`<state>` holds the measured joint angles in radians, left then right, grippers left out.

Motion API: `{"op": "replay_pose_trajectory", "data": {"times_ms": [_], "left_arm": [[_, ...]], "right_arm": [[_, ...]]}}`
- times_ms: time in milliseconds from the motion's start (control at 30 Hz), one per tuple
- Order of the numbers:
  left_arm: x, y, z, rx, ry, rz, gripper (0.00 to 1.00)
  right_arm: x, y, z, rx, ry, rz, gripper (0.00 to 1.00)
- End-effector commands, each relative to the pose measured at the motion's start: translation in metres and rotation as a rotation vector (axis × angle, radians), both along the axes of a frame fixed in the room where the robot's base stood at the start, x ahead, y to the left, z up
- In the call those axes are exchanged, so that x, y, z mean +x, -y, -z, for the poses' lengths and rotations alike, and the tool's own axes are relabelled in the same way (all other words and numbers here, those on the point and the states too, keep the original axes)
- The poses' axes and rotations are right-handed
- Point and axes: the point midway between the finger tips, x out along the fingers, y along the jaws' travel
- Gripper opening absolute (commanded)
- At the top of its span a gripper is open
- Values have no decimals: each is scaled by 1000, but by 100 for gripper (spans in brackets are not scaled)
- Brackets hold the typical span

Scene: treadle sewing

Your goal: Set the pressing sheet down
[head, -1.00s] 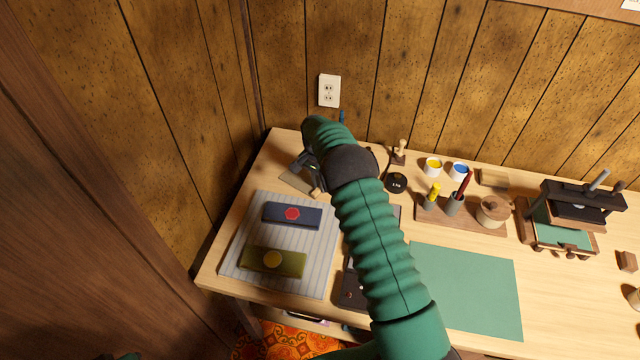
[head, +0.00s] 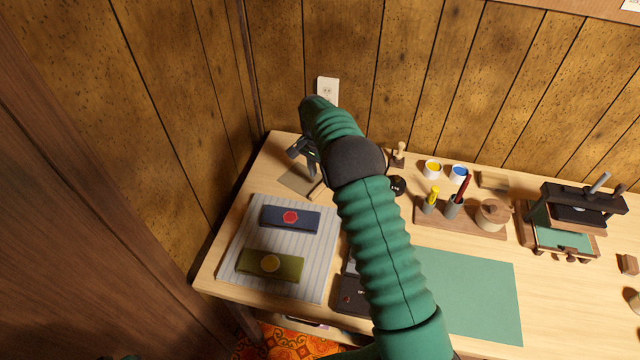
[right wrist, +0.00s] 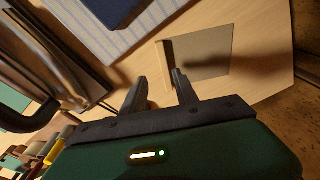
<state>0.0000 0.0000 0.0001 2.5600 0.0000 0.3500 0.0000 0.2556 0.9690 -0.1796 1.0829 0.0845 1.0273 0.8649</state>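The pressing sheet, a thin grey-brown square with a pale wooden strip along one edge (head: 297,180), lies on the table's back left corner. It also shows flat on the wood in the right wrist view (right wrist: 205,55). My right gripper (head: 305,152) is above the sheet in the head view, partly hidden by my right arm. In the right wrist view its two dark fingers (right wrist: 160,86) are apart with nothing between them, and the sheet lies beyond the tips. My left gripper is not in view.
A striped grey pad (head: 318,262) holds a navy folded band (head: 308,220) and an olive one (head: 290,264), in front of the sheet. A green mat (head: 475,295), pen rack (head: 470,216) and press (head: 580,205) stand to the right. A wall bounds the back.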

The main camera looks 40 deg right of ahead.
Motion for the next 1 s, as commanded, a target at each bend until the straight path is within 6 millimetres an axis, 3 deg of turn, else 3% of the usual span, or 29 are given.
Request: {"op": "replay_pose_trajectory", "data": {"times_ms": [100,300,367,467,567,733,800,900,1000], "left_arm": [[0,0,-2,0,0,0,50],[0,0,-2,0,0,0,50],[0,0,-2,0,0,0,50],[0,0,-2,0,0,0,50],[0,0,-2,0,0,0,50],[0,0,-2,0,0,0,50],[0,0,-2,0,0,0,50],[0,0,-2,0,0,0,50],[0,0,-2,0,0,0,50]], "right_arm": [[0,-3,-29,-1,3,-1,36],[-3,-9,-49,2,2,-17,36],[-8,-19,-54,5,8,-63,36],[-29,-53,-61,10,24,-227,36],[-69,-102,-65,5,52,-473,36],[-164,-178,-59,-34,90,-915,36],[-200,-197,-53,-54,100,-1061,36],[-236,-212,-46,-78,108,-1199,36],[-250,-216,-42,-88,111,-1256,36]]}}
